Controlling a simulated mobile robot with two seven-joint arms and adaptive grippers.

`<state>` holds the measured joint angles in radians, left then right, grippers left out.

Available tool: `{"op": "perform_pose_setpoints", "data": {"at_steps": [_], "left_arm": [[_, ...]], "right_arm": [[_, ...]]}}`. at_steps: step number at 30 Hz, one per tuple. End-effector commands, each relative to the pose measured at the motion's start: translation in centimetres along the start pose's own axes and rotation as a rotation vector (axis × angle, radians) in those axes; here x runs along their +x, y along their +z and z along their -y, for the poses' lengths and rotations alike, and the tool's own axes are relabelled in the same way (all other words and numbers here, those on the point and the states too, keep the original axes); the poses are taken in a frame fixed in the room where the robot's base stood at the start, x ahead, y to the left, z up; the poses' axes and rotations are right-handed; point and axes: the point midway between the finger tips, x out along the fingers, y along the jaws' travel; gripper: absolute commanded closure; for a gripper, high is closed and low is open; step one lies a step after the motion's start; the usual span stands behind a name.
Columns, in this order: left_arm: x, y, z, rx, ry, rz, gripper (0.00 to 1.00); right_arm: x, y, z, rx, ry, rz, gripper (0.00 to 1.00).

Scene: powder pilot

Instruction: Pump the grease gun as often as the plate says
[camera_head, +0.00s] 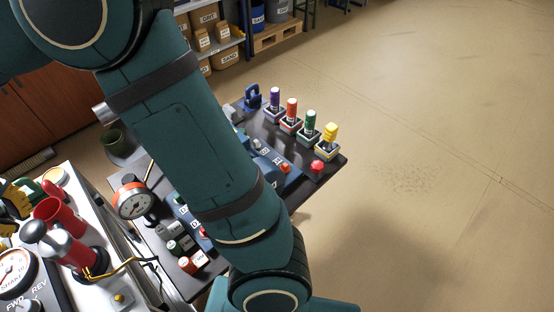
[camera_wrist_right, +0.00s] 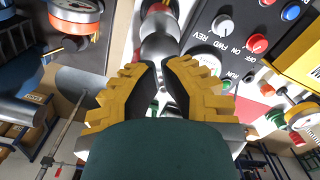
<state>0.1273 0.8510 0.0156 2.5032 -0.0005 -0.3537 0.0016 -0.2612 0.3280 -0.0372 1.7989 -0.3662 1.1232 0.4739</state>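The grease gun, a red cylinder (camera_head: 72,250) with a grey ball-ended handle (camera_head: 36,232), stands on the bench at the lower left, with a thin yellow line beside it. My right gripper (camera_head: 14,205) has yellow fingers at the left edge of the head view, near the ball. In the right wrist view, the fingers (camera_wrist_right: 162,72) are apart with nothing between their tips. The grey ball (camera_wrist_right: 160,47) shows just beyond them. I cannot make out the plate with the pump count. My left gripper is not in view.
A dark table (camera_head: 335,163) carries several coloured-handled levers and buttons. A FWD/REV panel (camera_wrist_right: 232,42) is close to the right fingers. My teal arm covers the middle of the head view. The floor (camera_head: 430,190) on the right is clear.

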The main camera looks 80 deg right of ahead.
Motion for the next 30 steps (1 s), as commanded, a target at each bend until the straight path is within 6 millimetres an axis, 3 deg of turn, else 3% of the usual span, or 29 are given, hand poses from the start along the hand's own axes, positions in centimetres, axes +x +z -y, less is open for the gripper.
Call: {"op": "perform_pose_setpoints", "data": {"at_steps": [13,24,30], "left_arm": [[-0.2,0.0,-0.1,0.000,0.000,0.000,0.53],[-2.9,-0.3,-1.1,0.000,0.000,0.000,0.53],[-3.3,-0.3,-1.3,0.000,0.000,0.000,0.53]], "right_arm": [[-0.3,0.0,0.0,0.000,0.000,0.000,1.00],[-3.5,0.0,0.0,0.000,0.000,0.000,1.00],[-4.1,0.0,0.0,0.000,0.000,0.001,1.00]]}}
